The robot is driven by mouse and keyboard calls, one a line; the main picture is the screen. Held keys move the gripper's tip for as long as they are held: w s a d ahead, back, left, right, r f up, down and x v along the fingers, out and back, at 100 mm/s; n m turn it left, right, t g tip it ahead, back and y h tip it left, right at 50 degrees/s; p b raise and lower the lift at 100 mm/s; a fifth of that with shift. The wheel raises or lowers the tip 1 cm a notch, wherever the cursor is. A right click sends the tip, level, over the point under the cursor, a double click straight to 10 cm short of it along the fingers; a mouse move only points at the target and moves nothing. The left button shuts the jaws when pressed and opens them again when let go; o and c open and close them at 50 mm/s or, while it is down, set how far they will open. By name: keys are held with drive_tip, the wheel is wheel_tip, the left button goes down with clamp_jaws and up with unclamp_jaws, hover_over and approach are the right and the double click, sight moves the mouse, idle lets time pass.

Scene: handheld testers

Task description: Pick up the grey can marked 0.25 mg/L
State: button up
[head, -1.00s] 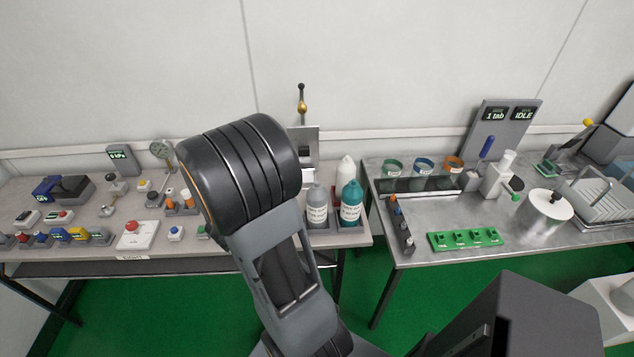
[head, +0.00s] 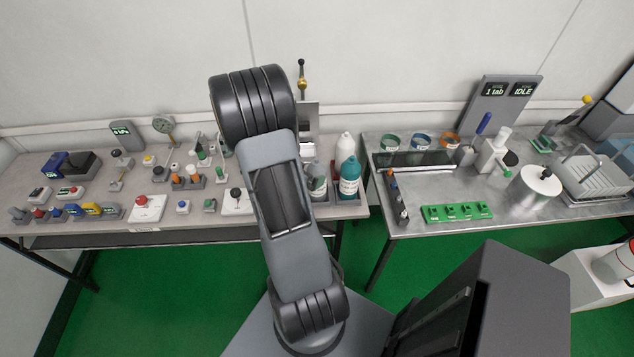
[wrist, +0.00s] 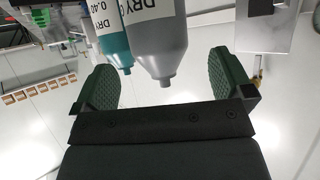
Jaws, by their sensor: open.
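The grey can (head: 320,189) stands on the left table beside a teal can (head: 349,180), its left side hidden by my arm in the head view. In the wrist view, the grey can (wrist: 158,48) hangs in from the top edge with its nozzle pointing down the picture. Its label reads "DRY" and is cut off, so its value cannot be read. The teal can (wrist: 113,45), marked 0.40, is just left of it. My gripper (wrist: 163,62) is open, with the grey can's nozzle end between its spread fingers in the picture. Contact is not visible.
A white bottle (head: 345,147) stands behind the teal can. Small testers and a red-button box (head: 149,208) crowd the left table. The right table (head: 400,225) holds a green board (head: 456,213) and a silver cylinder (head: 535,187). A floor gap separates the tables.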

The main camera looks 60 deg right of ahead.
sight(317, 169)
drive_tip(key=shift+p+x, duration=0.3)
drive_tip(key=shift+x, duration=2.4)
drive_tip(key=shift+r, duration=0.1)
drive_tip(key=shift+c, duration=0.5)
clamp_jaws()
